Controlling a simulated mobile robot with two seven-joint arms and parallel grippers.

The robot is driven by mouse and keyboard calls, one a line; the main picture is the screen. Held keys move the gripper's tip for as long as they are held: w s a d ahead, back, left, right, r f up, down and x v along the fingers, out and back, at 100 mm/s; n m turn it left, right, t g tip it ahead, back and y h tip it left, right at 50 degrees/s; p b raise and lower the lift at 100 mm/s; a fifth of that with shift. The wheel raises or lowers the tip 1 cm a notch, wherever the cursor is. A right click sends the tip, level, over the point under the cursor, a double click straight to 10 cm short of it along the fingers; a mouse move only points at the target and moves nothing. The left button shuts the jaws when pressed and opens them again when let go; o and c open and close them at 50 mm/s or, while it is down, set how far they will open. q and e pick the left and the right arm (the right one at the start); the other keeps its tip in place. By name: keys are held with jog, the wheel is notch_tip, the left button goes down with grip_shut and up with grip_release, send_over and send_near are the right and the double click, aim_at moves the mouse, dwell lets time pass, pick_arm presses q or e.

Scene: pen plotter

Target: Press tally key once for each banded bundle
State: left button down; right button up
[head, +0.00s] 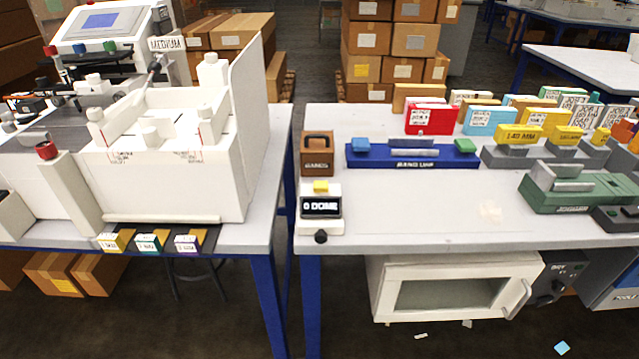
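The tally counter (320,210) stands at the front left corner of the right table. Its dark display appears to read "0 DONE". A yellow key (321,186) sits on top of it, and a black knob (320,237) is at its front. Behind it is a brown box labelled "BANDS" (316,155). A blue base (412,158), its label partly legible as "BAND LINE", lies to the right. Upright paper bundles stand behind it, including a red one (431,118) and a light blue one (485,120). I cannot tell which bundles are banded. Neither gripper is in view.
The left table holds a large white machine (160,150) with a tall side panel, and small labelled blocks (150,241) at its front edge. A green device (580,188) stands at the right. The right table's front middle (420,215) is clear. A gap separates the tables.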

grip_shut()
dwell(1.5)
